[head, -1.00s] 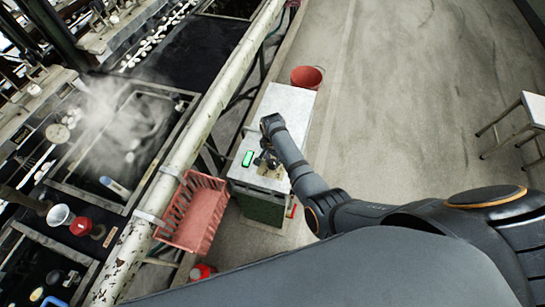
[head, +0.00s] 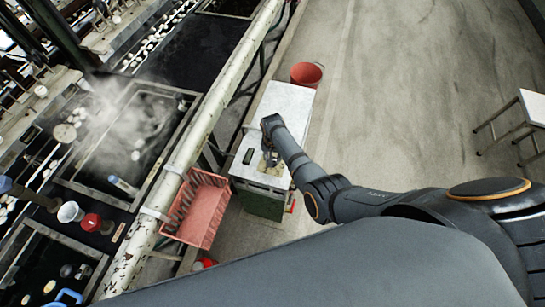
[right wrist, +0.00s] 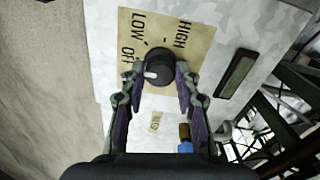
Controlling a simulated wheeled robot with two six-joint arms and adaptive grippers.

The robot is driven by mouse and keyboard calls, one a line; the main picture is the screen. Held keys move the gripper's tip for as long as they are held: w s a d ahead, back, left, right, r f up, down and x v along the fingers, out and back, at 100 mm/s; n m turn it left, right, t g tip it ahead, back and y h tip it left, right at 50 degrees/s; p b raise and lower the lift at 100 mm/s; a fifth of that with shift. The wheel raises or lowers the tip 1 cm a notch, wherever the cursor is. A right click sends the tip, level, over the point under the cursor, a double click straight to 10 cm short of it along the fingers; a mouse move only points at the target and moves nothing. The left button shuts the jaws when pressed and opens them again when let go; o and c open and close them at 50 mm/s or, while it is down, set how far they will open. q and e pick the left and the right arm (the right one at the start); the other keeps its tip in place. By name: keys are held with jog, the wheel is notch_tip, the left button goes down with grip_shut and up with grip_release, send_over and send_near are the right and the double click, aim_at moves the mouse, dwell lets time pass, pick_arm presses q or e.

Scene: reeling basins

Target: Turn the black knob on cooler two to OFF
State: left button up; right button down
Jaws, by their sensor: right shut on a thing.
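The black knob (right wrist: 161,64) sits on a tan plate (right wrist: 196,48) marked LOW, HIGH and OFF, on a light grey cabinet top. My right gripper (right wrist: 159,72) is shut on the knob, one finger on each side. The knob's white pointer faces the lower left, on the side of the OFF label; the left finger partly hides that area. In the head view my right gripper (head: 269,158) is over the near end of the cabinet (head: 287,101) and hides the knob. A dark display (right wrist: 237,73) is right of the plate. My left gripper is out of view.
A pink crate (head: 198,207) stands left of the cabinet, and a red bucket (head: 307,74) stands at its far end. A pale pipe (head: 198,130) runs alongside steaming basins. A white stool (head: 534,105) stands right. The floor between is clear.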

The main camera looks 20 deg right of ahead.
jog(key=c, duration=1)
grip_release()
notch_tip(320, 180, up, 12)
